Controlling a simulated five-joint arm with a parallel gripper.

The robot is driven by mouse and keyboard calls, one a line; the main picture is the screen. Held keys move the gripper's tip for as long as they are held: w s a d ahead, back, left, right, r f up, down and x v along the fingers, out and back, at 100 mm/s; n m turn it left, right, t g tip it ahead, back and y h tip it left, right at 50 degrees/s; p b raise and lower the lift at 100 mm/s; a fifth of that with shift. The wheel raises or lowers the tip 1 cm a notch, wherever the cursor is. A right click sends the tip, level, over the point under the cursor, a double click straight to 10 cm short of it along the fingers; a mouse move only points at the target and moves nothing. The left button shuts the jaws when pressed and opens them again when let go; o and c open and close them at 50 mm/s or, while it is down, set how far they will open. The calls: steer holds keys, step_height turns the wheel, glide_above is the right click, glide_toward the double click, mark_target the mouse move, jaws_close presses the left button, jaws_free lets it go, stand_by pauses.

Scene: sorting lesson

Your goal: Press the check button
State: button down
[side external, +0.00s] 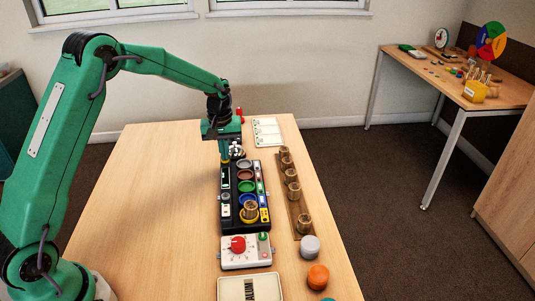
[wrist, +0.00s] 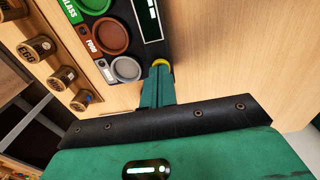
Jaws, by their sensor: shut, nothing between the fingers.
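My gripper (side external: 225,158) is shut and empty, pointing down at the far left end of the black sorting tray (side external: 231,215). In the wrist view its closed fingertips (wrist: 160,66) are beside the tray's end, near a grey cup (wrist: 126,69); I cannot tell whether they touch anything. A white box (side external: 232,257) in front of the tray carries a red knob (side external: 238,244) and a small green button (side external: 263,236). No label reading "check" is legible, so I cannot tell which button it is. The gripper is well away from the white box.
The tray has coloured cups; the nearest holds a wooden cylinder (side external: 250,210). More cylinders stand on a wooden strip (side external: 302,224) to the right. Grey (side external: 310,246) and orange (side external: 318,276) round pieces lie near the front right. The table's left side is clear.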

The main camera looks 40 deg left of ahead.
steer(key=shift+f, duration=0.1)
steer(key=shift+s+f, duration=0.1)
steer(key=shift+f, duration=0.95)
steer(key=shift+r, duration=0.1)
step_height(320, 180, up, 15)
steer(key=shift+d, duration=0.3)
stand_by(0.3)
stand_by(0.4)
